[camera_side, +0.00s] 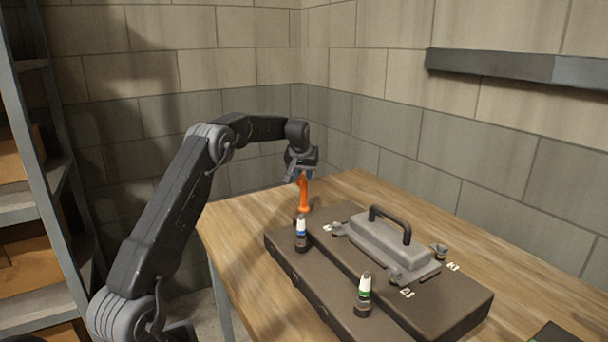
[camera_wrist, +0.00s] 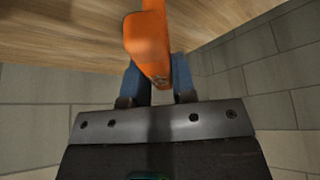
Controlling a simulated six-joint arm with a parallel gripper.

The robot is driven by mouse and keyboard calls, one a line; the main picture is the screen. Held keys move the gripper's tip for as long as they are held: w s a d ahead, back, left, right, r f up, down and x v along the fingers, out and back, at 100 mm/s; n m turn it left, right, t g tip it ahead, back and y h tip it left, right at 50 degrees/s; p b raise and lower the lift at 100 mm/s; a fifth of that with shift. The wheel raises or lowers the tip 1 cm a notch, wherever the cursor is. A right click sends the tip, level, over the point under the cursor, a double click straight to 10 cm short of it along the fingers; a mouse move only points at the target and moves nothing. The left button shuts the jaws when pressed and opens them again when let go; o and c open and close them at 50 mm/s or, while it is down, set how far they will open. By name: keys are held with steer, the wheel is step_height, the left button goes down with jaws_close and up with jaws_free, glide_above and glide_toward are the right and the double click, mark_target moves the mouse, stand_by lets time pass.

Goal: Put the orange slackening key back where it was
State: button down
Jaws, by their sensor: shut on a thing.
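The orange slackening key (camera_side: 303,192) stands upright at the far left end of the dark engine block (camera_side: 290,262) in the side view. My gripper (camera_side: 302,172) is above it and shut on its top end. In the wrist view the orange key (camera_wrist: 147,42) lies between the two blue fingers of my gripper (camera_wrist: 158,80). The key's lower end is near a dark base at the block's far corner; I cannot tell whether it is seated there.
A blue-banded white-topped plug (camera_side: 301,232) and a green-banded one (camera_side: 364,292) stand on the block's near side. A grey cover with a black handle (camera_side: 390,224) sits on top. Walls stand close behind.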

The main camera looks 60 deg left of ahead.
steer(key=shift+f, duration=0.15)
steer(key=c, duration=0.9)
jaws_free()
steer(key=shift+f, duration=0.15)
steer(key=shift+c, duration=0.2)
steer(key=v, duration=1.2)
steer(key=s+d+r+m+h, duration=0.1)
steer(key=s+d+r, duration=0.15)
steer(key=d, duration=0.55)
steer(key=s+d+r+m+t, duration=0.1)
steer(key=s+d+m, duration=0.15)
steer(key=d, duration=0.45)
steer(key=s+d+r+m+h, duration=0.15)
steer(key=s+d, duration=0.25)
steer(key=d, duration=0.4)
steer(key=s+d+f+m, duration=0.2)
steer(key=s+d+f, duration=0.2)
steer(key=s+d, duration=0.3)
steer(key=s+d+f+m+t+h, duration=0.1)
steer(key=s+d+f+m, duration=0.1)
steer(key=s+d, duration=0.5)
steer(key=s+f, duration=0.1)
steer(key=s, duration=0.5)
steer(key=shift+d+f, duration=0.4)
